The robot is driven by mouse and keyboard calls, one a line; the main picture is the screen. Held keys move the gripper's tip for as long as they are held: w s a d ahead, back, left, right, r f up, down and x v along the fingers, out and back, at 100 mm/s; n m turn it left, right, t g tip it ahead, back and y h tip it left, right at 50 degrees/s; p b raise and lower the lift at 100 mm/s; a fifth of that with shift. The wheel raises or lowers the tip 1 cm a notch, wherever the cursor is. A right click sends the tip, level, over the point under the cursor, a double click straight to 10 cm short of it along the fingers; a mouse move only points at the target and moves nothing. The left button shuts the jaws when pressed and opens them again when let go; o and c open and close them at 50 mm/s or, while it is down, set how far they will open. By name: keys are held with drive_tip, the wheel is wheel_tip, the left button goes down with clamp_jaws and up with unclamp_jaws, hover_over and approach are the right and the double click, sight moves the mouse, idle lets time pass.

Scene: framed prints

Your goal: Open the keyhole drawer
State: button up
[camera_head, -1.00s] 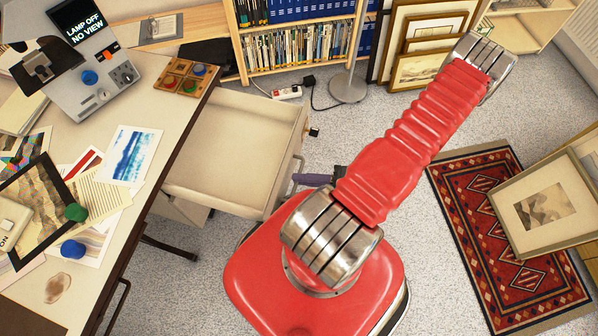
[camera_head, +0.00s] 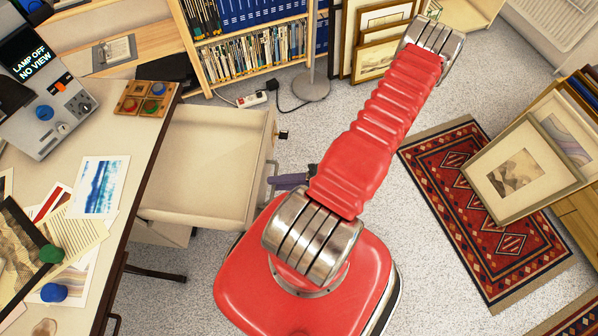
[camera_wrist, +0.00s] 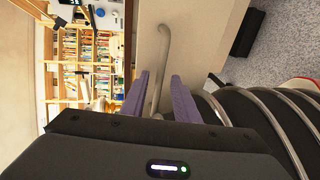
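The drawer (camera_head: 207,160) is a cream, empty-looking box pulled well out from under the desk. A small dark fitting (camera_head: 283,134) sticks out of its front panel; I cannot make out a keyhole. A grey bar handle (camera_head: 271,182) is on the same front, and the handle also shows in the wrist view (camera_wrist: 163,45). My gripper (camera_head: 290,181) has purple fingers and is at the handle. In the wrist view my gripper (camera_wrist: 160,78) has its fingers apart, one on each side of the handle, with gaps visible. My red arm partly hides the gripper in the head view.
The desk (camera_head: 110,140) at left holds prints, a device reading "LAMP OFF NO VIEW" and a button board (camera_head: 145,99). A bookshelf (camera_head: 250,50), a stand base (camera_head: 311,86) and cables lie behind. Framed prints (camera_head: 515,172) stand by a red rug (camera_head: 470,190) at right.

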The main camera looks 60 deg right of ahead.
drive_tip(key=shift+s+d, duration=0.1)
drive_tip(key=v, duration=1.3)
drive_tip(key=shift+s+d, duration=0.2)
idle(0.4)
